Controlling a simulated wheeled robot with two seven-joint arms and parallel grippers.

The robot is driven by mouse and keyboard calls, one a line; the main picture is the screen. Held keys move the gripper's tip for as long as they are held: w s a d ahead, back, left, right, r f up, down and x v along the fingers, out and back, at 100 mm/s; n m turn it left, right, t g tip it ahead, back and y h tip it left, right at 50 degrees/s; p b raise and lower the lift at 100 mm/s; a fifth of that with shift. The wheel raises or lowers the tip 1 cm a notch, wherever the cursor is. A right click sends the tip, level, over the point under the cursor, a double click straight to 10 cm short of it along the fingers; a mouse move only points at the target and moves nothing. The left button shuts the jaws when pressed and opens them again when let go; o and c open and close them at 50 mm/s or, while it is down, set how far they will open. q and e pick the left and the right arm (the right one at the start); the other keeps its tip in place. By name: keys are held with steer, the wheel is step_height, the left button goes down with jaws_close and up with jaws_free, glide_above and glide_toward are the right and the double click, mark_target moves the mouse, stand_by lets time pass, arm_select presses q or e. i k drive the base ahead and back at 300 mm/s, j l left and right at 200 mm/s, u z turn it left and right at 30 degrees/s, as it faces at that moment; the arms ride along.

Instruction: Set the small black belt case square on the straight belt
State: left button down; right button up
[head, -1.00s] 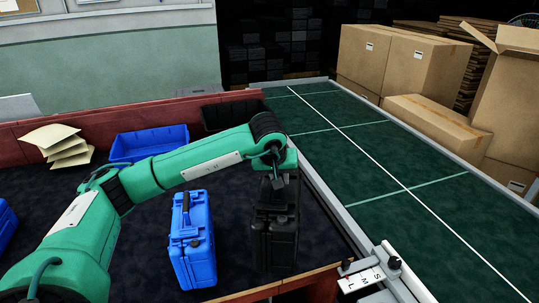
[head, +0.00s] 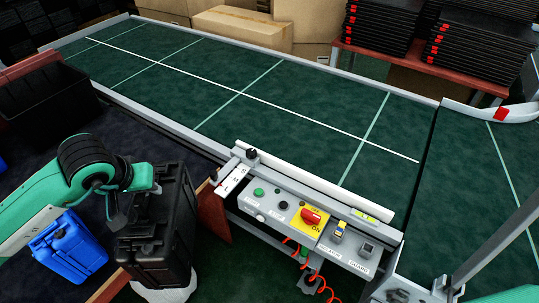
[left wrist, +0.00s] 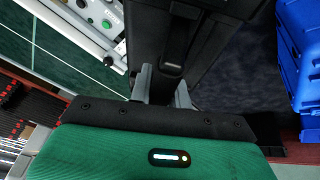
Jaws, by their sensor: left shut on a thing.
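The small black belt case (head: 165,240) hangs upright from my left gripper (head: 150,190), which is shut on its top handle. The case covers part of the dark table's front edge, and its underside seems clear of the tabletop. In the left wrist view the gripper's fingers (left wrist: 162,88) close at the handle, and the black case (left wrist: 225,35) fills the upper middle. The straight belt (head: 225,75), dark green with a white lengthwise line and pale cross lines, lies beyond and to the right of the case. The case is apart from it. My right gripper is not in view.
A control box (head: 310,225) with buttons and a red switch is mounted on the belt's near side, right of the case. A blue case (head: 70,248) stands left of it. A black bin (head: 45,105) sits behind. The curved belt (head: 465,190) adjoins at right. The straight belt is empty.

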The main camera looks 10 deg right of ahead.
mark_target(287, 143)
steer(key=k+l+z, duration=0.1)
steer(key=k+z, duration=0.25)
steer(key=k, duration=0.15)
steer(key=z, duration=1.1)
steer(key=i+j+z, duration=0.35)
steer(key=j+z, duration=0.15)
steer(key=j, duration=0.25)
steer(key=i+j, duration=0.15)
steer(key=j, duration=0.25)
steer(key=i+j, duration=0.15)
steer(key=j, duration=0.25)
steer(key=i+j, duration=0.2)
steer(key=j, duration=0.15)
